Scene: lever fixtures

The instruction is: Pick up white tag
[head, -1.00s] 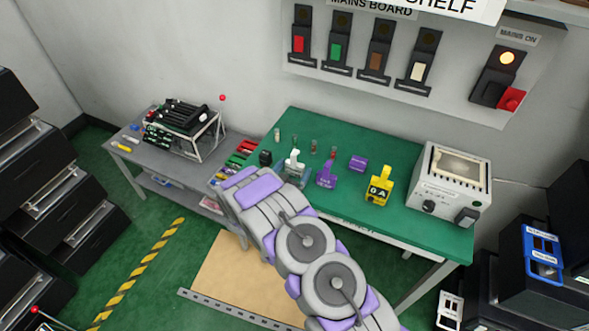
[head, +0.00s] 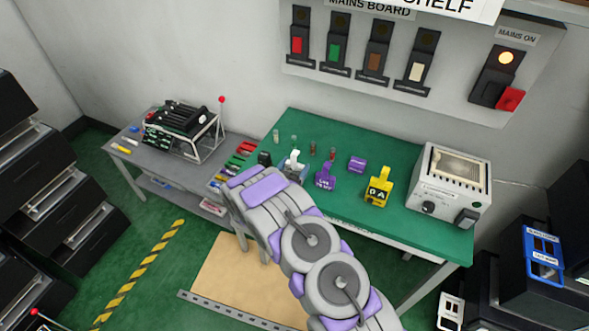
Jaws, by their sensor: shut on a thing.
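The white tag (head: 294,159) stands near the left part of the green table, just beyond the end of my arm. Its lower part is partly covered by the arm. My arm reaches in from the bottom right, and its purple and grey end lies over the table's front left edge. My gripper's jaws are hidden behind the arm, so I cannot see whether they touch the white tag. A purple tag (head: 325,177) and a yellow tag (head: 379,188) stand to the right of the white tag.
A black item (head: 264,158) is left of the white tag. A purple block (head: 357,164) and small vials are behind the tags. A grey box (head: 451,190) fills the table's right end. A grey side table (head: 190,172) with a rack adjoins on the left.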

